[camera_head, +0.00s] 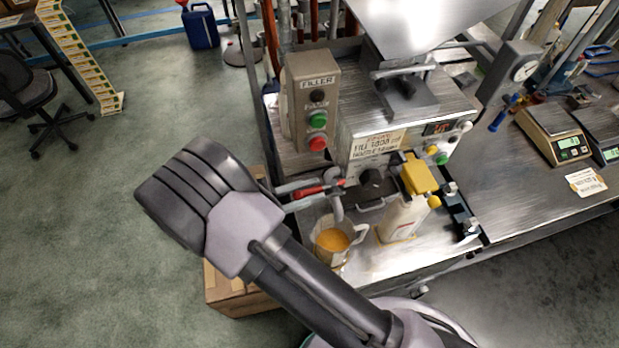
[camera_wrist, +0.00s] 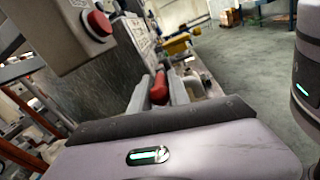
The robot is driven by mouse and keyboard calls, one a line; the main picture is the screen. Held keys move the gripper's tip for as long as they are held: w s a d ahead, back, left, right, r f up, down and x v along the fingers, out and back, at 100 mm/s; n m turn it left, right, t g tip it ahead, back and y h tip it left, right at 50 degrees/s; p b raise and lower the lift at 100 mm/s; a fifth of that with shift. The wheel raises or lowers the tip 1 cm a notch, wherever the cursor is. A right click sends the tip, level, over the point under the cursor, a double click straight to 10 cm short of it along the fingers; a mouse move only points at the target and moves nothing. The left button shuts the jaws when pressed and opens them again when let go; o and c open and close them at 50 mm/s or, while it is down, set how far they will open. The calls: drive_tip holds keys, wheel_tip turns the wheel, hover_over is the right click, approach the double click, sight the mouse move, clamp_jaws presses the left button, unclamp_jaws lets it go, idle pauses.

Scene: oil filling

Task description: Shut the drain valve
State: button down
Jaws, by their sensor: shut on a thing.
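The drain valve's red lever (camera_head: 308,191) is on the front of the filling machine, low on the left, beside a grey downward spout (camera_head: 337,208). My gripper (camera_head: 316,192) reaches in from the left with a finger on each side of the lever. In the wrist view my gripper (camera_wrist: 161,82) is shut on the red lever (camera_wrist: 159,90). In the head view the lever lies roughly sideways, pointing left. A clear jug (camera_head: 323,250) holding amber liquid stands under the spout. Whether liquid is flowing is too small to tell.
A pale bottle (camera_head: 400,222) stands right of the jug, below a yellow part (camera_head: 419,177). The filler button box (camera_head: 312,95) is just above my gripper, with its red button (camera_wrist: 99,23) close in the wrist view. Scales (camera_head: 555,135) stand on the right bench.

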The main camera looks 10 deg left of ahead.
drive_tip(key=shift+w+a+m+g+h+p, duration=0.1)
drive_tip(key=shift+w+m+g+h+p, duration=0.1)
drive_tip(key=shift+m+g+h+p, duration=0.4)
drive_tip(key=c, duration=1.4)
unclamp_jaws()
drive_tip(key=shift+w, duration=0.1)
